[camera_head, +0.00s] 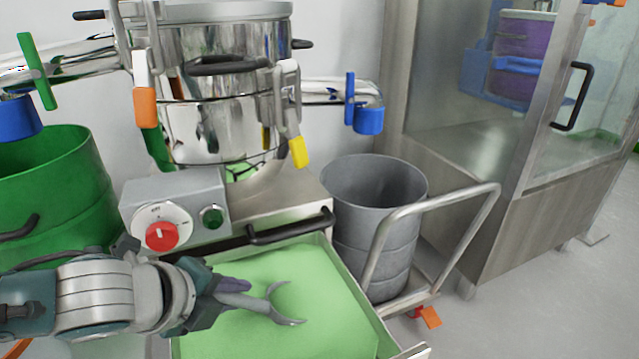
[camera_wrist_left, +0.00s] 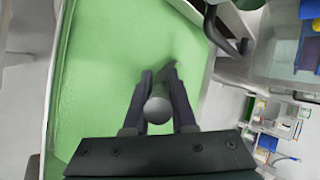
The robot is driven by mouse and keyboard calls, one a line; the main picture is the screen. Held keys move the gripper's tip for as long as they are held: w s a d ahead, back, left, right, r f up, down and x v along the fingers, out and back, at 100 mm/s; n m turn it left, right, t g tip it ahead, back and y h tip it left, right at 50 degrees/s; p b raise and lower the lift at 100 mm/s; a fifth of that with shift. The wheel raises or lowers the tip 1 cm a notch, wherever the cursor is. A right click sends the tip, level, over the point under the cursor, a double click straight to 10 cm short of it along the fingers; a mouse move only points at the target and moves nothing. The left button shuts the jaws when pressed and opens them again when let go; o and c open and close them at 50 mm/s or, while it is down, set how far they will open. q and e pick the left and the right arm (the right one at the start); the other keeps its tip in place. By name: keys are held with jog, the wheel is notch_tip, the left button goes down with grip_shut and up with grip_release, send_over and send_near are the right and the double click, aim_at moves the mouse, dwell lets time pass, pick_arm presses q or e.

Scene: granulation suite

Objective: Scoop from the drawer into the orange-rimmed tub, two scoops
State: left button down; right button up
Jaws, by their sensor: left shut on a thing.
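The pulled-out drawer (camera_head: 358,296) lies below the machine and holds green powder (camera_head: 315,275). My left gripper (camera_head: 232,291) is over the left part of the drawer, shut on the grey handle of a scoop (camera_head: 277,305). The scoop's curved end is at the powder; I cannot tell how deep it sits or whether it holds powder. In the left wrist view the gripper (camera_wrist_left: 160,95) closes around the handle's round grey end (camera_wrist_left: 157,110), with the green powder (camera_wrist_left: 110,55) beyond. I cannot make out the orange-rimmed tub. My right gripper is not in view.
A steel machine (camera_head: 220,130) and a control box (camera_head: 172,207) with a red knob stand behind the drawer. A green drum (camera_head: 60,190) is at left. A grey bin (camera_head: 372,205) on a trolley (camera_head: 440,204) stands close right. Floor is clear at far right.

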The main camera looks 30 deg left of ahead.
aim_at(268, 292)
pick_arm(q)
jog(key=shift+w+d+f+b, duration=0.4)
jog(key=shift+w+d+b, duration=0.1)
jog(key=shift+w+b, duration=0.3)
jog(key=shift+w+d+f+b, duration=0.45)
jog(key=shift+w+b, duration=0.2)
jog(key=shift+b, duration=0.1)
jog(key=shift+r, duration=0.45)
jog(key=shift+t+h, duration=0.4)
jog(key=shift+t, duration=0.3)
jog(key=r+p, duration=0.2)
jog(key=s+a+r+p, duration=0.1)
jog(key=r+p, duration=0.1)
jog(key=s+r+p, duration=0.1)
jog(key=r+p, duration=0.2)
jog(key=shift+s+a+r, duration=0.1)
jog(key=shift+s+a, duration=0.05)
jog(key=shift+a, duration=0.05)
jog(key=shift+s+a+r+n+t+h+b, duration=0.15)
jog(key=shift+s+r+n+t, duration=0.05)
jog(key=shift+r+t, duration=0.15)
jog(key=shift+s+a+r+n+t+h+b, duration=0.1)
jog(key=shift+s+r+n+t+h+b, duration=0.1)
jog(key=shift+r+t, duration=0.1)
jog(key=shift+a+r+t, duration=0.1)
jog(key=shift+r+t, duration=0.15)
jog(key=shift+r, duration=0.1)
